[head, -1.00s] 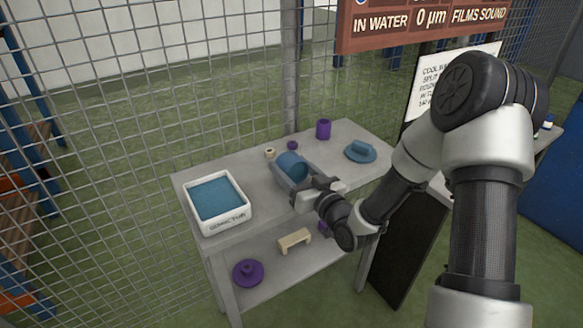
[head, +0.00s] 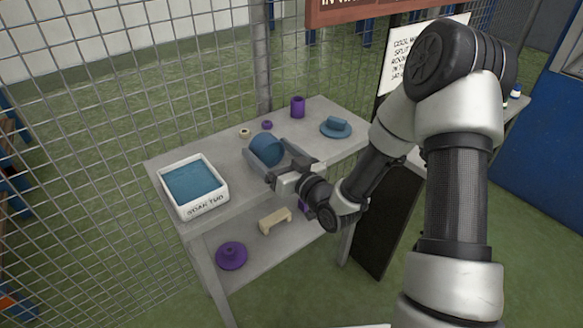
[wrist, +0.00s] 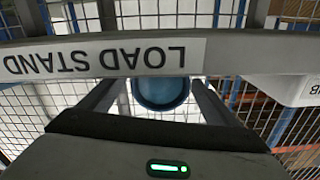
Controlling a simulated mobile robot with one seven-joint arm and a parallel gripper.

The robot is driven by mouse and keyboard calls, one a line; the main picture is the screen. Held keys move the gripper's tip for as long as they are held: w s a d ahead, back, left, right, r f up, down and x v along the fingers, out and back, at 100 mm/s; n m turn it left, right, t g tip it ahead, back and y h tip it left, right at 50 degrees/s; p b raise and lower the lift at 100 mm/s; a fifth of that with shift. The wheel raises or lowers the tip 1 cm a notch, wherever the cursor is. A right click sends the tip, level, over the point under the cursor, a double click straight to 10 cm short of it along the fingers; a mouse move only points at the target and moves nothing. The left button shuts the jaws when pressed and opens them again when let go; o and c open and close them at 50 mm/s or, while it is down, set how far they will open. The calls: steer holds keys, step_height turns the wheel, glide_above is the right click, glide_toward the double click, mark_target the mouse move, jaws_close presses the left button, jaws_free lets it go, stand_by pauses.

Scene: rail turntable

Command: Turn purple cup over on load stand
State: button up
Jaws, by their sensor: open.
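A small purple cup (head: 298,107) stands on end at the back of the grey table (head: 225,205). I cannot tell surely whether its mouth is up. An upside-down label, LOAD STAND (wrist: 105,58), crosses that view on a grey bar.
A white tray with blue filling (head: 193,187) stands at the left. A blue lidded dish (head: 336,127) is at the right, a cream ring (head: 244,133) and small purple piece (head: 267,125) behind. The lower shelf holds a purple disc (head: 231,256) and cream block (head: 275,220). Wire mesh stands behind.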

steer(key=p+v, duration=0.5)
steer(key=v, duration=1.1)
steer(key=shift+w, duration=0.1)
